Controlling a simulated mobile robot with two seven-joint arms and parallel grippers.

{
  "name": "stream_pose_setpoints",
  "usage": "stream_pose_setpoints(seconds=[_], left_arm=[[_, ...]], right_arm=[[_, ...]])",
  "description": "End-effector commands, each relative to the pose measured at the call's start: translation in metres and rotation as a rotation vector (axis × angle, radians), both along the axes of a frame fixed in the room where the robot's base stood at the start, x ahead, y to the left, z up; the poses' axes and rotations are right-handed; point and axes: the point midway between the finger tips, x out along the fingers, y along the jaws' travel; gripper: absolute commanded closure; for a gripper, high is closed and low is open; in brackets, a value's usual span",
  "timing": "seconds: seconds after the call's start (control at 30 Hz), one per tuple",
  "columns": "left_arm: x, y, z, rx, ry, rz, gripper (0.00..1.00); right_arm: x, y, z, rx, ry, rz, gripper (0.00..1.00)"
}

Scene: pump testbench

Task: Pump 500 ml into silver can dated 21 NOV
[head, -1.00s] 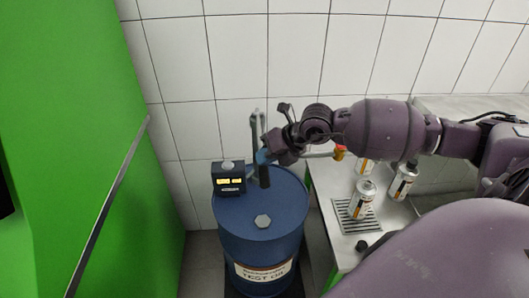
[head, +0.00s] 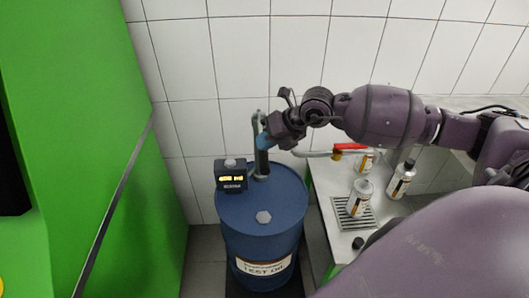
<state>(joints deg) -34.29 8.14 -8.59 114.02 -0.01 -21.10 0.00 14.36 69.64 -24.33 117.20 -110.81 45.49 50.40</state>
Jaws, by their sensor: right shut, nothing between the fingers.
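A blue drum (head: 264,225) labelled TEST OIL stands at the centre, with a hand pump (head: 262,165) on its lid. My right gripper (head: 263,139) is shut at the upper part of the pump, with nothing held; it hides part of the pump, and I cannot tell if they touch. A meter (head: 231,175) with a lit yellow display sits on the drum's left; its digits are too small to read. A silver can (head: 361,198) stands on the drip grate (head: 344,213). Another can (head: 366,161) stands behind it. Dates are unreadable. My left gripper is out of view.
A dark-topped container (head: 402,180) stands right of the grate on the steel table (head: 325,182). A spout with a red lever (head: 350,147) reaches over the table from the pump. A green wall (head: 90,100) is at the left; white tiles are behind.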

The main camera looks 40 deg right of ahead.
Motion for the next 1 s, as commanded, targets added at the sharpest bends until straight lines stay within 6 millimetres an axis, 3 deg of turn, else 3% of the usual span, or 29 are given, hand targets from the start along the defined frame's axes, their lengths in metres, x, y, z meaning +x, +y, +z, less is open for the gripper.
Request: stream_pose_setpoints(seconds=[0.53, 1.0], left_arm=[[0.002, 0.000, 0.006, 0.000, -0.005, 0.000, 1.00], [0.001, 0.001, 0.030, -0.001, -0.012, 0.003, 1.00]], right_arm=[[0.001, 0.000, 0.007, 0.001, -0.001, 0.000, 1.00], [0.004, -0.002, 0.044, 0.000, -0.002, 0.000, 1.00]])
